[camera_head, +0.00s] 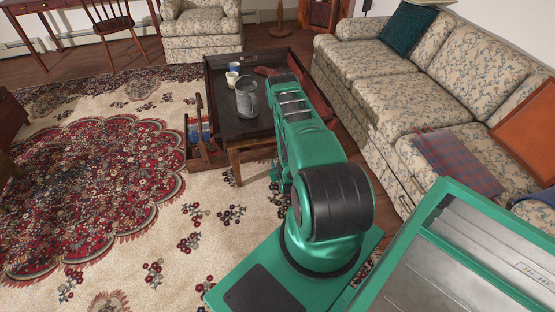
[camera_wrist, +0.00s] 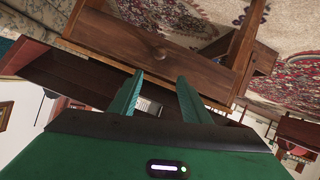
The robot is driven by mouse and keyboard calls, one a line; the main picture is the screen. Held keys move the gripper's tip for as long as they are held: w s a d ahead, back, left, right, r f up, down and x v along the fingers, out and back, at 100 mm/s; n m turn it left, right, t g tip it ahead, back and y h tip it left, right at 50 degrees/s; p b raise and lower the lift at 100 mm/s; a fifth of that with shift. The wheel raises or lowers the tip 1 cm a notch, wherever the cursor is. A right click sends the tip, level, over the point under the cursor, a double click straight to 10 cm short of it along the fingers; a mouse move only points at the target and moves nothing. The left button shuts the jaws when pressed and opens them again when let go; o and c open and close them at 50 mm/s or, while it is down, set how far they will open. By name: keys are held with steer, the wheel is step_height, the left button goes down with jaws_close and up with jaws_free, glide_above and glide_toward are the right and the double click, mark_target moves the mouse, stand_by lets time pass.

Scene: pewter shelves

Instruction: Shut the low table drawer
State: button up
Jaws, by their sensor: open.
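The low table (camera_head: 240,128) stands in the middle of the head view, with a dark top. A drawer (camera_head: 208,160) sticks out from its left side, open, with blue and other items inside. In the wrist view, a wooden panel with a round knob (camera_wrist: 160,53) is above my gripper, beside a table leg (camera_wrist: 248,42). I cannot tell whether that panel belongs to the open drawer. My gripper (camera_wrist: 160,77) is open, its two green fingers apart with nothing between them. No contact with the panel is clear. In the head view my arm hides the gripper.
A grey pitcher (camera_head: 246,98), a white cup (camera_head: 232,79) and a blue-and-white cup (camera_head: 235,67) stand on the table. A floral sofa (camera_head: 372,98) lines the right, close to my arm. Open rug (camera_head: 150,215) lies left of the table.

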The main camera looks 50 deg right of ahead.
steer(key=w+d+f, duration=0.5)
steer(key=f, duration=0.1)
steer(key=shift+w+d+h, duration=0.2)
steer(key=shift+w+h, duration=0.1)
stand_by(0.3)
steer(key=shift+f, duration=0.1)
